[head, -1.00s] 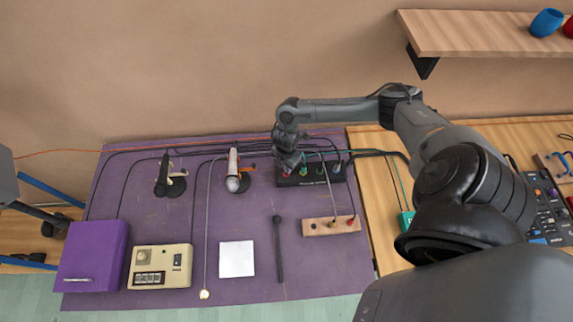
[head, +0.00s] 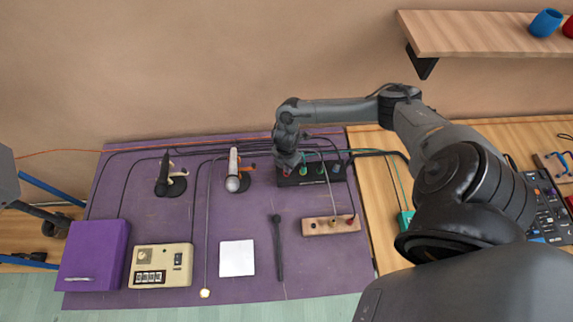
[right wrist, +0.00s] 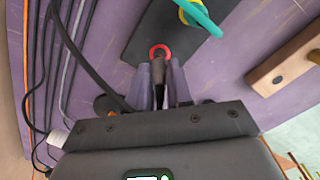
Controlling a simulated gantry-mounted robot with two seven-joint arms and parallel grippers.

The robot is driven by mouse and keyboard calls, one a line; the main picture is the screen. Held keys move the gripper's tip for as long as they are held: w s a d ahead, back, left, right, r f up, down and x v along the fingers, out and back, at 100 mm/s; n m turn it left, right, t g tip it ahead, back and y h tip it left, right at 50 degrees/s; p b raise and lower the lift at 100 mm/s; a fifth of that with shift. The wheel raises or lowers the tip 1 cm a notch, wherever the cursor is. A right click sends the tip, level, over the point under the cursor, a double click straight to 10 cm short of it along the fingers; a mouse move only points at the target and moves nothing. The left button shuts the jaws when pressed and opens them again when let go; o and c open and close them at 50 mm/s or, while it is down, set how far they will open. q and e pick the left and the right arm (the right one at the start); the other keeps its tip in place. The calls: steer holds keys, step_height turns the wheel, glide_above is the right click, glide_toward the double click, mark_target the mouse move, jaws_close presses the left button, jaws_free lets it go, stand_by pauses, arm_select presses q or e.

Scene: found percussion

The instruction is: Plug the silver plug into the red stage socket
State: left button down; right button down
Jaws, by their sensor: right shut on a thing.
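The black stage box (head: 335,175) lies at the back of the purple mat, with several coloured sockets and cables in it. The red-ringed stage socket (right wrist: 160,52) shows in the right wrist view just beyond my fingertips. My right gripper (head: 287,167) is over the left end of the box. In the right wrist view its grey fingers (right wrist: 160,85) are shut on a narrow thing, apparently the silver plug, which they mostly hide. Its tip is at or very near the red ring; I cannot tell whether it is inside. My left gripper is not in view.
A teal cable with a yellow-green plug (right wrist: 187,14) is beside the red socket. A wooden block (head: 318,228) with upright plugs lies in front of the box. Two microphones (head: 234,172) (head: 165,178) stand left. Several loose cables run along the back of the purple mat (head: 335,270).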

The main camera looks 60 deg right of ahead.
steer(key=shift+f+b, duration=0.45)
steer(key=shift+f, duration=0.2)
steer(key=shift+f+b, duration=0.55)
steer(key=shift+f, duration=0.15)
steer(key=c, duration=0.9)
jaws_free()
steer(key=shift+c, duration=0.2)
steer(key=shift+r, duration=0.1)
steer(key=shift+r, duration=0.2)
step_height(320, 180, up, 9)
steer(key=shift+f+p, duration=0.1)
steer(key=shift+p, duration=0.35)
steer(key=shift+r, duration=0.7)
